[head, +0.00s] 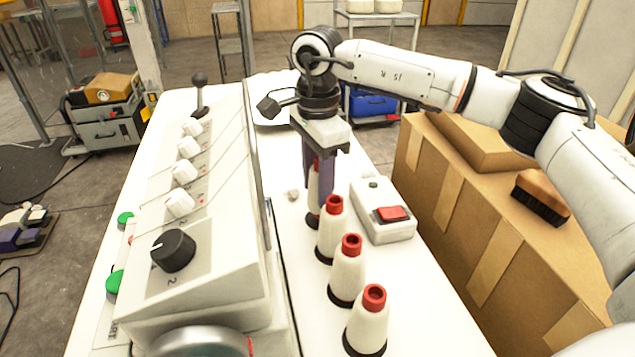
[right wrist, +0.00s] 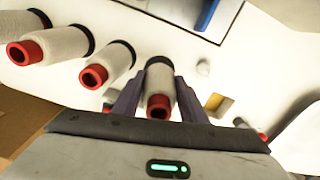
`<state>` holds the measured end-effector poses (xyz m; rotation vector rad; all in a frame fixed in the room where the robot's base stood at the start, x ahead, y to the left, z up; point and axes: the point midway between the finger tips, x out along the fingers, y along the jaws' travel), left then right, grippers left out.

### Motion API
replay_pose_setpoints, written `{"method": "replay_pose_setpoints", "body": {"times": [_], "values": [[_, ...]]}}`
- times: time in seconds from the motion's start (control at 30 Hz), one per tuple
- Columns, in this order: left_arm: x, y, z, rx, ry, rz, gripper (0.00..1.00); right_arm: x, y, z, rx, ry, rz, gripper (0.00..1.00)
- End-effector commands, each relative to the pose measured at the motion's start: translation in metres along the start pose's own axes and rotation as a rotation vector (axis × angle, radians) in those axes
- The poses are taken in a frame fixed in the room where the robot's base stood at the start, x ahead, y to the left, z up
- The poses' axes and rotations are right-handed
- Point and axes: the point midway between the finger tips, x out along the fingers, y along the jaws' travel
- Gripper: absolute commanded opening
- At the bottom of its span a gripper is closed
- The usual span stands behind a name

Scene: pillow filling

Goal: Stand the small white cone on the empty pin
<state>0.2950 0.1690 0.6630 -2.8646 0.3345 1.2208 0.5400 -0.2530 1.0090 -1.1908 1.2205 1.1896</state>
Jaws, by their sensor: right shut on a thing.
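My right gripper (head: 322,185) points down over the white table and is shut on a small white cone, mostly hidden by the fingers in the head view. In the right wrist view the held cone (right wrist: 158,82) sits between the purple fingers (right wrist: 155,100), with its red tip toward the camera. A dark round base (head: 314,218) shows at the cone's lower end. I cannot tell whether the cone rests fully on it, and no bare pin is visible. Three similar red-tipped cones stand in a row nearer me: the first (head: 332,240), second (head: 347,280) and third (head: 367,328). My left gripper is out of view.
A white box with a red switch (head: 385,222) stands right of the row. A machine panel with knobs (head: 205,225) rises along the left. A small pale lump (head: 292,195) lies left of the gripper. Cardboard boxes (head: 490,215) carrying a brush (head: 541,197) stand at the right.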

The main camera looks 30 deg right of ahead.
Motion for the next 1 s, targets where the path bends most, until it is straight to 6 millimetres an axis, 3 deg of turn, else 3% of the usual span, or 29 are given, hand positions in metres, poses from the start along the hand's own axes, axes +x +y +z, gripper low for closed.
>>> {"method": "replay_pose_setpoints", "body": {"times": [0.5,1.0], "values": [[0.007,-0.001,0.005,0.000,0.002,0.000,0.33,0.015,0.000,0.000,0.000,0.000,0.000,0.13],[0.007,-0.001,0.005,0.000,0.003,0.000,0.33,0.016,0.000,0.000,0.000,0.000,0.000,0.13]]}}
